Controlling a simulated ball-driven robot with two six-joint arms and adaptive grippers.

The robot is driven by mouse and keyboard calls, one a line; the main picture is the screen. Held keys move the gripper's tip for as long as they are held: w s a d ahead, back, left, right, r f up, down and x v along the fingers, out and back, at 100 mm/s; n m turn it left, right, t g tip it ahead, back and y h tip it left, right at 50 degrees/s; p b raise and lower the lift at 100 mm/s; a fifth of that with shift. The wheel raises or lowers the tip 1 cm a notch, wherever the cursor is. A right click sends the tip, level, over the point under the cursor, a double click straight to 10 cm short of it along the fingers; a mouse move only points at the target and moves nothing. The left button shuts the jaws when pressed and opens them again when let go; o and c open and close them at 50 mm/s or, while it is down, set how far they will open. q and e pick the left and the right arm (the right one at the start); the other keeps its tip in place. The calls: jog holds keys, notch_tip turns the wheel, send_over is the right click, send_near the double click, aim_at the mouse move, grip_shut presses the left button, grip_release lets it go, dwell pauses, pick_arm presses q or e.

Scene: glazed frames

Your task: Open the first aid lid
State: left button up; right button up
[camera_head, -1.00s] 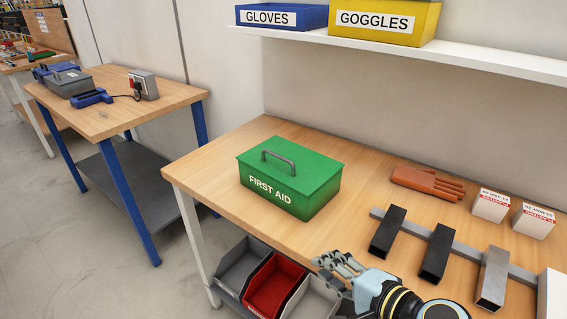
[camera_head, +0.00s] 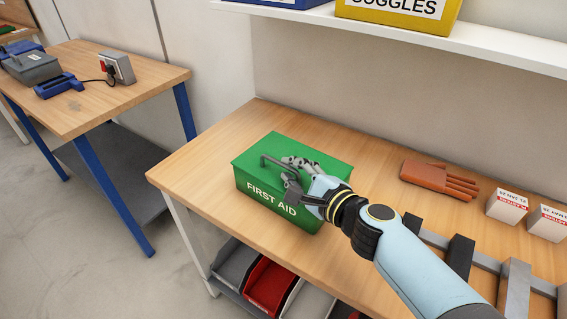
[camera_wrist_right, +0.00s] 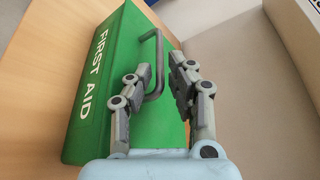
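The green first aid box (camera_head: 250,184) stands on the wooden workbench with its lid (camera_head: 290,147) closed. A grey bar handle (camera_head: 270,159) sits on the lid. My right gripper (camera_head: 290,174) is over the lid at the handle's right end, and its arm hides part of the box's right side. In the right wrist view the gripper (camera_wrist_right: 160,68) is open, with its fingers apart on either side of the handle (camera_wrist_right: 159,66). I cannot tell whether a finger touches the handle. The box (camera_wrist_right: 105,75) fills the left of that view. My left gripper is not in view.
Orange gloves (camera_head: 440,180), two small white boxes (camera_head: 507,206) and a rail with dark blocks (camera_head: 460,256) lie right of the box. A shelf (camera_head: 400,35) hangs above the back. The bench (camera_head: 200,160) is clear left of the box.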

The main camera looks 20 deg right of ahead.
aim_at(288, 168)
jog(key=x, duration=0.3)
jog(key=shift+w+f, duration=0.15)
jog(key=shift+w, duration=0.15)
grip_shut()
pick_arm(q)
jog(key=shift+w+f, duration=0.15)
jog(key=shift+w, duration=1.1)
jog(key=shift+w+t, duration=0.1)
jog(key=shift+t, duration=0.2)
